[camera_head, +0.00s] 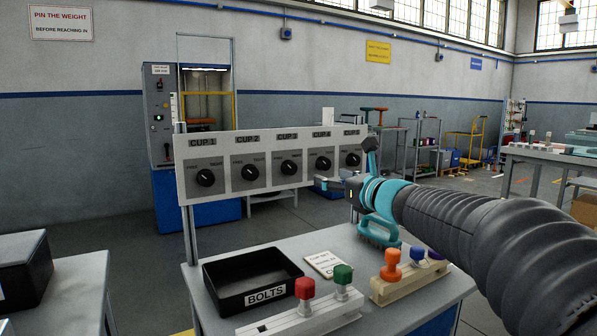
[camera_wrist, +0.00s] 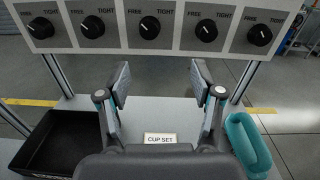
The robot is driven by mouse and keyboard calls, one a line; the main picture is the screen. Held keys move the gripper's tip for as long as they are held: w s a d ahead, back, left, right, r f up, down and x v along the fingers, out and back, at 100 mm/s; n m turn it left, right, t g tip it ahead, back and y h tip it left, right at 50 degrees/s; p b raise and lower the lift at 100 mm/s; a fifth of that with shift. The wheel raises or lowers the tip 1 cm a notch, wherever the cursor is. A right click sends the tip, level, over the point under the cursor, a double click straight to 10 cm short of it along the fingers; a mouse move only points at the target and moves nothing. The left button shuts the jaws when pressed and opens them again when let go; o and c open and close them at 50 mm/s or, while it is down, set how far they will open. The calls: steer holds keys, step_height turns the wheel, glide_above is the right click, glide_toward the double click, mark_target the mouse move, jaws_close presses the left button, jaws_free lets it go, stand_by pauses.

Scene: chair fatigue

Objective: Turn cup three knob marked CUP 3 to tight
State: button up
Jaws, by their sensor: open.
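The CUP 3 knob (camera_head: 290,168) is a round black knob in the middle of a pale panel (camera_head: 268,140), below its CUP 3 label. In the wrist view, the knob (camera_wrist: 149,27) has FREE at its upper left and TIGHT at its upper right. My gripper (camera_head: 343,168) is open and empty, by the right part of the panel in the head view.
Similar knobs stand on both sides of CUP 3. Below the panel, a table (camera_head: 215,314) holds a black BOLTS tray (camera_head: 252,300), a CUP SET card (camera_head: 325,264), a teal handled object (camera_wrist: 248,145) and coloured-knob blocks. Panel posts (camera_wrist: 243,82) stand either side of my gripper.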

mark_target(293, 168)
steer(key=w+a+p, duration=0.1)
steer(key=w+a, duration=0.2)
steer(key=w+a+n+p, duration=0.1)
steer(key=w+a, duration=0.2)
steer(key=w, duration=0.1)
steer(key=w+a+n+g+y, duration=0.1)
steer(key=w+a, duration=0.3)
steer(key=shift+f+p, duration=0.2)
steer(key=shift+p, duration=0.2)
steer(key=c, duration=1.1)
steer(key=shift+c, duration=0.2)
